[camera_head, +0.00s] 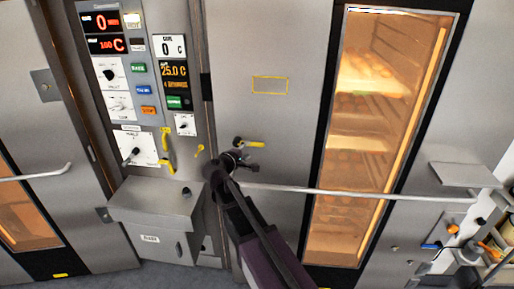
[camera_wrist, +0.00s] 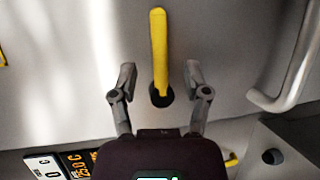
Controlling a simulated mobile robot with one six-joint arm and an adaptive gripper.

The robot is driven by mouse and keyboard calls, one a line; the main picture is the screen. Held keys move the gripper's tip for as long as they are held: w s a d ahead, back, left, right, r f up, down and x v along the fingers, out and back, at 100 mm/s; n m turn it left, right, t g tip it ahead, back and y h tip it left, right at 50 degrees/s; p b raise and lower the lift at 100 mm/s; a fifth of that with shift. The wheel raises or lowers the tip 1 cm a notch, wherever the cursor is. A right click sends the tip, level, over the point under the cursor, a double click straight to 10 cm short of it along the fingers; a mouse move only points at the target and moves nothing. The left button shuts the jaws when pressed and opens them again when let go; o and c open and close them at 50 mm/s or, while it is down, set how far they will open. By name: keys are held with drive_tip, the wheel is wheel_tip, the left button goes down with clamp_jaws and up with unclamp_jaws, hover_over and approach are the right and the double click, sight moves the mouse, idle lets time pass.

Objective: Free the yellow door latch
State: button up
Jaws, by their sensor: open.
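The yellow door latch (camera_head: 254,144) is a short lever on the steel oven door. It lies about level in the head view, pointing right from a dark pivot. In the wrist view the latch (camera_wrist: 158,45) points up the picture from its dark round pivot. My gripper (camera_wrist: 160,74) is open and empty, with one finger on each side of the lever's pivot end. Neither finger appears to touch it, and I cannot tell how deep they reach. In the head view my gripper (camera_head: 238,160) is just below the pivot.
A long bar handle (camera_head: 350,193) crosses the door below the latch, and its bent end (camera_wrist: 298,65) is right of my gripper in the wrist view. A lit window (camera_head: 375,130) is right. The control panel (camera_head: 140,70) and a protruding box (camera_head: 155,205) are left.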

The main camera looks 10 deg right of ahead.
sight(254, 145)
drive_tip(key=shift+b+x, duration=0.4)
drive_tip(key=shift+x, duration=2.45)
